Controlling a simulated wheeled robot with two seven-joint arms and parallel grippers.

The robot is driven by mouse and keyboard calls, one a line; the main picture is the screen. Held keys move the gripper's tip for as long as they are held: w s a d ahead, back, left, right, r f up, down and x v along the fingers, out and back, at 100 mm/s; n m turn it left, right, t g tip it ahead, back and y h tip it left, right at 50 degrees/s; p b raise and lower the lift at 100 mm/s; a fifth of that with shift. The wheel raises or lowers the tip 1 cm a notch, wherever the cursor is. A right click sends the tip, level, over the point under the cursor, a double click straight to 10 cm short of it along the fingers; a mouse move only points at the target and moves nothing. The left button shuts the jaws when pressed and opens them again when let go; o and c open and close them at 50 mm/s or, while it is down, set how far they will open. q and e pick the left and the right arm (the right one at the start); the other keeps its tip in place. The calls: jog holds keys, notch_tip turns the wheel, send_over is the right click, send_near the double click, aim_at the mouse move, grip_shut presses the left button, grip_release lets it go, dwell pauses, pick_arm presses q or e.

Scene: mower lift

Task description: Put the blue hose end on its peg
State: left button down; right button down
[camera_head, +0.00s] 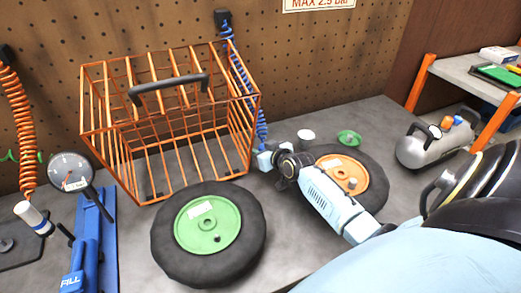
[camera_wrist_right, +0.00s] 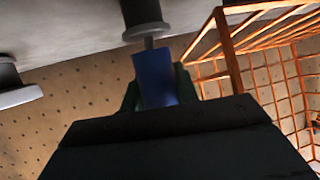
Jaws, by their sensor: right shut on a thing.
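In the right wrist view a blue hose end (camera_wrist_right: 155,80) sits between the fingers of my right gripper (camera_wrist_right: 157,98). A thin pin joins or touches its tip below a dark rounded part (camera_wrist_right: 142,15); I cannot tell whether that is the peg. My left gripper is not in view.
The wire cage (camera_head: 140,130) stands left of my right gripper. A green-hubbed wheel (camera_head: 165,250) lies in front, and an orange-hubbed wheel (camera_head: 375,185) lies under my right arm. A white cup (camera_head: 306,134), green disc (camera_head: 349,138) and silver tank (camera_head: 425,150) are to the right.

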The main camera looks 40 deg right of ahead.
jog(key=shift+a+f+b, duration=0.1)
jog(key=shift+f+b, duration=0.45)
jog(key=shift+f, duration=0.15)
jog(key=c, duration=1.3)
grip_release()
jog(key=shift+c, duration=0.2)
jog(key=shift+s+f, duration=0.1)
jog(key=shift+s+r+p, duration=0.3)
jog(key=shift+s+p, duration=0.35)
jog(key=shift+p, duration=0.3)
jog(key=shift+p+v, duration=0.9)
jog(key=shift+v, duration=0.2)
jog(key=p+v, duration=0.3)
jog(key=shift+r, duration=0.2)
jog(key=shift+p+v, duration=1.6)
jog(key=shift+v, duration=0.5)
